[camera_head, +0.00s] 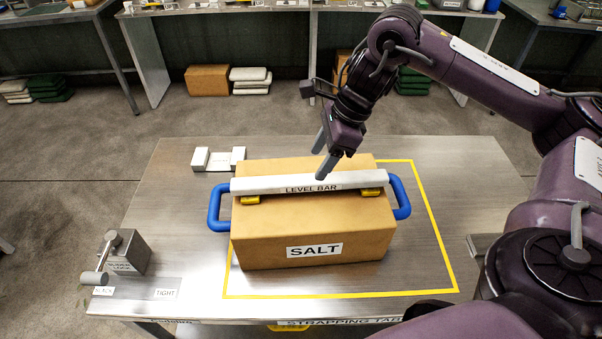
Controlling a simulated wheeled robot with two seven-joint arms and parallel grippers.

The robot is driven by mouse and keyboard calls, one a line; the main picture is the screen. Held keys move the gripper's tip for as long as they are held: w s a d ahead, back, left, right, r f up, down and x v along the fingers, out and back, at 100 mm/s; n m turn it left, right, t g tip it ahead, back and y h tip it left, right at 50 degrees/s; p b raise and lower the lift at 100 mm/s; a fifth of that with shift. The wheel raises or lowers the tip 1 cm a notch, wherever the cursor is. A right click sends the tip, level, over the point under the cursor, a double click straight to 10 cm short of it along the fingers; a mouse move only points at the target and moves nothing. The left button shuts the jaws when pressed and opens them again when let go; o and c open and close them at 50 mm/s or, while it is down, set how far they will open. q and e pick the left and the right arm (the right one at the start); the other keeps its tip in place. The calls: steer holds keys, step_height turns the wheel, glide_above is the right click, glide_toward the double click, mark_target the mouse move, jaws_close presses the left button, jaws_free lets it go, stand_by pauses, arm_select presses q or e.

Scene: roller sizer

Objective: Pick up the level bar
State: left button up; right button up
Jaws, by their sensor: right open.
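The level bar (290,184) is a long white bar labelled "LEVEL BAR", with a blue loop handle at each end and yellow pads beneath. It lies across the top of a brown box (310,228) labelled "SALT". Its left handle (219,208) and right handle (400,198) stick out past the box's sides. My right gripper (323,160) is open, with its fingers pointing down just above the bar, right of its middle. I cannot tell whether a fingertip touches the bar. My left gripper is not in view.
The box stands inside a yellow outline (437,238) on a metal table (480,170). A small white bracket (219,160) lies behind the box at left. A grey lever block (126,253) stands at the table's front left.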

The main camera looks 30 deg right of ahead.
mark_target(310, 178)
steer(key=x, duration=0.2)
steer(key=s+b+x, duration=0.1)
steer(key=x, duration=0.1)
steer(key=shift+f, duration=0.2)
steer(key=shift+w+a+f, duration=0.2)
steer(key=shift+w+f, duration=0.05)
steer(key=shift+f, duration=0.2)
steer(key=shift+w+a+f, duration=0.15)
steer(key=shift+w+f, duration=0.05)
steer(key=shift+f, duration=0.4)
steer(key=c, duration=1.1)
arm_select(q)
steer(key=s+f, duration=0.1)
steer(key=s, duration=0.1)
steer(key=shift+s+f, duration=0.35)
arm_select(e)
steer(key=shift+c, duration=0.8)
